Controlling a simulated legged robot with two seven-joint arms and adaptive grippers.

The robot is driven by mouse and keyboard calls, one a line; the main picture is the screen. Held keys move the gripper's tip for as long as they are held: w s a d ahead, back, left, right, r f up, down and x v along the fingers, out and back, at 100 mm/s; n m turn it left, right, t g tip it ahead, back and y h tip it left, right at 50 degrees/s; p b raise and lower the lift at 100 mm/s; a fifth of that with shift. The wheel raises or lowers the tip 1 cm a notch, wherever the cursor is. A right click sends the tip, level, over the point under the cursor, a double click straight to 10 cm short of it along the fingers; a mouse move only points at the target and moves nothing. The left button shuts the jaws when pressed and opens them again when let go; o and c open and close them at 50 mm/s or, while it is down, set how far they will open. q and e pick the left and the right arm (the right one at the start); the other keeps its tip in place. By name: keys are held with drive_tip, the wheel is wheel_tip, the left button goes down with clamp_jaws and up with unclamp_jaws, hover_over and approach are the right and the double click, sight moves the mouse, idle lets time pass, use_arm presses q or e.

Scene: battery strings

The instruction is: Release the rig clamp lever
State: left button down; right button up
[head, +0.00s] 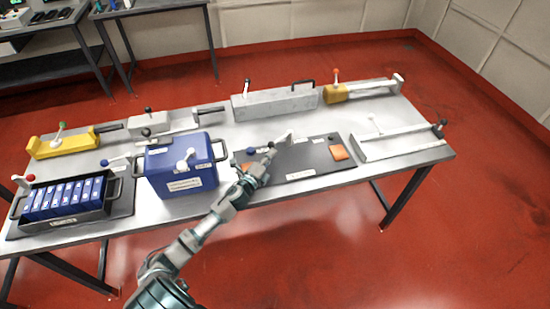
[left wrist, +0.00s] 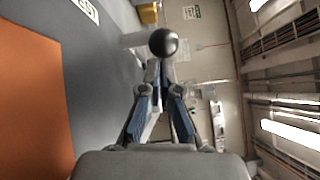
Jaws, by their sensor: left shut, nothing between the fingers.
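A dark flat plate (head: 307,153) with orange pads lies on the table, right of the blue box. A clamp lever with a dark ball knob (head: 251,151) is at its left end, and a pale lever part (head: 285,136) shows just above it. My left gripper (head: 270,151) is at this clamp, its fingers shut and empty. In the left wrist view the fingertips (left wrist: 153,68) meet just below a dark ball knob (left wrist: 163,42), with a pale bar behind it. I cannot tell whether they touch the knob. An orange pad (left wrist: 35,100) fills the left side. My right gripper is not in view.
The blue box (head: 181,172) with its own lever stands left of my arm, and a black tray of blue cells (head: 92,217) is further left. A grey block clamp (head: 275,102) and a yellow-ended one (head: 335,94) stand behind. A pale clamp bar (head: 400,144) lies at right.

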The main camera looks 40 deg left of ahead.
use_arm(q)
drive_tip(key=shift+w+a+f, duration=0.1)
drive_tip(key=shift+a, duration=1.3)
drive_tip(key=shift+w+a, duration=0.1)
drive_tip(key=shift+a, duration=0.1)
drive_tip(key=shift+w+a+r, duration=0.1)
drive_tip(key=shift+a+r, duration=0.1)
drive_tip(key=shift+a, duration=0.05)
drive_tip(key=shift+w+a+f, duration=0.1)
drive_tip(key=shift+a+f, duration=0.1)
drive_tip(key=shift+a, duration=0.4)
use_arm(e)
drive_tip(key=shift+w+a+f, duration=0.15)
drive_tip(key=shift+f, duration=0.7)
use_arm(q)
drive_tip(key=shift+d, duration=0.15)
